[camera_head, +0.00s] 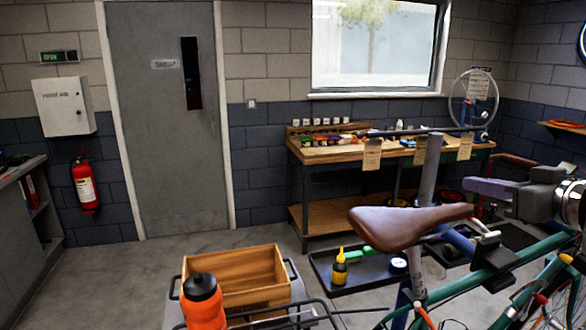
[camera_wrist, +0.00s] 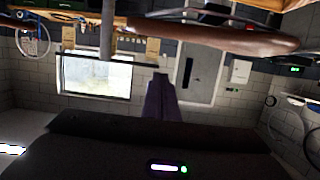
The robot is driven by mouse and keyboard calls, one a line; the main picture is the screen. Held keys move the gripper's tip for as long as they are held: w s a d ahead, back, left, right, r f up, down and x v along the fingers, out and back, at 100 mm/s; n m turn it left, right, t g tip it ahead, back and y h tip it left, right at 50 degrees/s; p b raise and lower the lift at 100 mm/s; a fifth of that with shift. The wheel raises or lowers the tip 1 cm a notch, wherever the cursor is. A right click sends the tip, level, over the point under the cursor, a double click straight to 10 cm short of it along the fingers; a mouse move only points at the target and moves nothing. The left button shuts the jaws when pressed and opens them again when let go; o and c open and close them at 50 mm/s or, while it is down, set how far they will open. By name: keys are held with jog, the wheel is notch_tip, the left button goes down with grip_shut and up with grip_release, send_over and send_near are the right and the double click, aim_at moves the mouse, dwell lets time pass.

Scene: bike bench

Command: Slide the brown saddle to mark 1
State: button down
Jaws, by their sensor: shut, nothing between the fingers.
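The brown saddle (camera_head: 405,226) sits on the bike at the right of the head view, its broad end to the left. It also shows upside down along the top of the wrist view (camera_wrist: 215,36). My gripper (camera_head: 470,186) is at the right of the head view, above and right of the saddle and apart from it. Its purple-grey fingers are together and empty; they also show in the wrist view (camera_wrist: 160,78). Pale tags (camera_head: 372,154) hang by a horizontal bar behind the saddle; their writing is too small to read. I cannot tell which is mark 1.
A grey upright post (camera_head: 430,168) rises behind the saddle. The green bike frame (camera_head: 470,287) fills the lower right. A wooden crate (camera_head: 233,280) and an orange bottle (camera_head: 204,303) stand in front. A workbench (camera_head: 340,155) lines the back wall. Open floor lies at left.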

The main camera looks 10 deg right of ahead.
send_over(452, 208)
jog(key=shift+s+f, duration=0.2)
jog(key=shift+f, duration=0.4)
jog(key=f, duration=0.3)
jog(key=shift+w, duration=0.25)
jog(key=shift+f, duration=0.6)
